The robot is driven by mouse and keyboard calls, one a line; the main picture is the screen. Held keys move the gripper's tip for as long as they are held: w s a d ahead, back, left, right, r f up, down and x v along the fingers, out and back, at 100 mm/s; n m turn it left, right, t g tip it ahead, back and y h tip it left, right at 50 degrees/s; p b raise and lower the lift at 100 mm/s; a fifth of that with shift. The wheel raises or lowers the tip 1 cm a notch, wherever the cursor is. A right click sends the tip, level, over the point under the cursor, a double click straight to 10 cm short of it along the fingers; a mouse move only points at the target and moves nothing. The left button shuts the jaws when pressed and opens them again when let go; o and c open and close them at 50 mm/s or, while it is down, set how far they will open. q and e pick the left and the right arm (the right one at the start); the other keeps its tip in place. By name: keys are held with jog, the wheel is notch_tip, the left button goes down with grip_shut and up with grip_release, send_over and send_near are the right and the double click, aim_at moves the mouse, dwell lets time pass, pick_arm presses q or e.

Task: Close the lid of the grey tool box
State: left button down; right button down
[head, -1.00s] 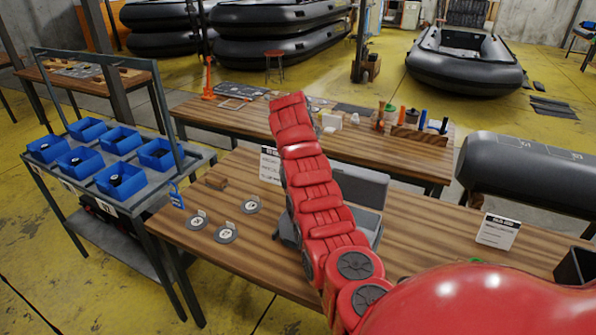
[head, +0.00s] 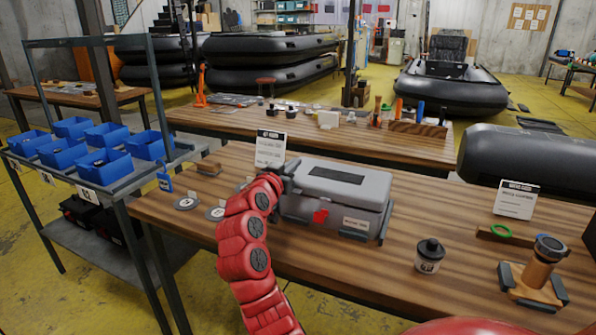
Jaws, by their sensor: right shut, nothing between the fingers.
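The grey tool box (head: 350,205) sits on the near wooden table, with a red patch and a label on its front. Its lighter grey lid (head: 375,186), with a dark strip on top, lies flat over the body and looks down; I cannot tell whether it is latched. My right gripper (head: 286,177) is at the left end of the box, close to the lid's edge. It is shut with nothing held; I cannot tell whether it touches the box. My red right arm hides part of the table left of the box. My left gripper is out of view.
A white sign (head: 270,149) stands behind the box at its left. Round discs (head: 187,203) lie at the left. A dark-capped jar (head: 429,256) and a wooden block with a knob (head: 535,275) stand at the right. A rack of blue bins (head: 64,153) is far left.

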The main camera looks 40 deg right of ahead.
jog(key=shift+s+a+f+t+h+b, duration=0.1)
jog(key=shift+a+f+t+h+b, duration=0.2)
jog(key=shift+f+b, duration=0.85)
jog(key=shift+s+a+f+t+h+b, duration=0.15)
jog(key=shift+a+f+h+b, duration=0.3)
jog(key=shift+b, duration=1.2)
jog(key=shift+s+a+f+t+h+b, duration=0.15)
jog(key=shift+f+h+b, duration=0.3)
jog(key=shift+f+b, duration=0.8)
jog(key=shift+r, duration=0.25)
